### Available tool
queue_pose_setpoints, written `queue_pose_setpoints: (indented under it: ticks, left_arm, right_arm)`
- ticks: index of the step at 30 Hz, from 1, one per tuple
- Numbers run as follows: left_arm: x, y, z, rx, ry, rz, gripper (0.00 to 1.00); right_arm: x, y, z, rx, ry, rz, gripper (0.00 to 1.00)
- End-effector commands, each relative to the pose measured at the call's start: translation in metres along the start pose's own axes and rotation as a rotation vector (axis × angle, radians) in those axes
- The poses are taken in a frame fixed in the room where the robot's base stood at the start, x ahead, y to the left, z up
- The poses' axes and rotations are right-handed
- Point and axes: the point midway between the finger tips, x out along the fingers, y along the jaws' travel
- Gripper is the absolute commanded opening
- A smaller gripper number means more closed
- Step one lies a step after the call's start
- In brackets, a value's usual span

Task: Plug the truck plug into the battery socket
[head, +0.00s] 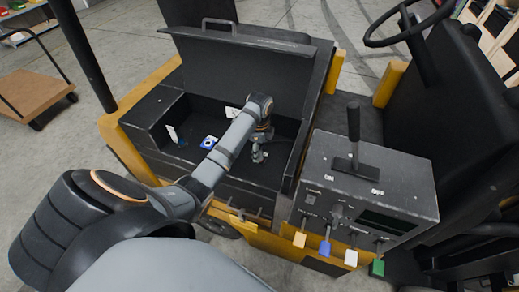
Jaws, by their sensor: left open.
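The open battery compartment (150,122) of a yellow and black truck is in the middle of the head view. A small blue piece with a white round mark (209,142) lies on its dark floor; it may be the socket, but I cannot tell. A thin white and blue piece (173,133) stands to its left; I cannot tell whether it is the plug. My left gripper (258,156) points down inside the compartment, right of both pieces and apart from them. It is open, and I see nothing held in it. My right gripper is out of view.
The raised black lid (245,65) stands behind the compartment. A grey control box (370,180) with a lever (353,135) and coloured tags is on the right. The seat and steering wheel (408,25) are beyond it. A flat cart (35,90) stands far left.

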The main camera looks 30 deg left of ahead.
Motion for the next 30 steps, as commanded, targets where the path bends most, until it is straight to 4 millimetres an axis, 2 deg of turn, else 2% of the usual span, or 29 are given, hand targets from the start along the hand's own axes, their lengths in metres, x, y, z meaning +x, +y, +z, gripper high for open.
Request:
queue_pose_setpoints:
  ticks: [4,10,30]
  left_arm:
    - [-0.028,-0.001,0.0,0.001,-0.001,-0.005,0.53]
    - [-0.05,-0.001,0.0,0.0,0.0,-0.002,0.53]
    - [-0.053,0.0,0.0,0.0,-0.001,0.0,0.53]
  right_arm:
    - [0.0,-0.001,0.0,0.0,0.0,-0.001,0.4]
    - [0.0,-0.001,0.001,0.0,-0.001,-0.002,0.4]
    - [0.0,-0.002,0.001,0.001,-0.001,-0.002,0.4]
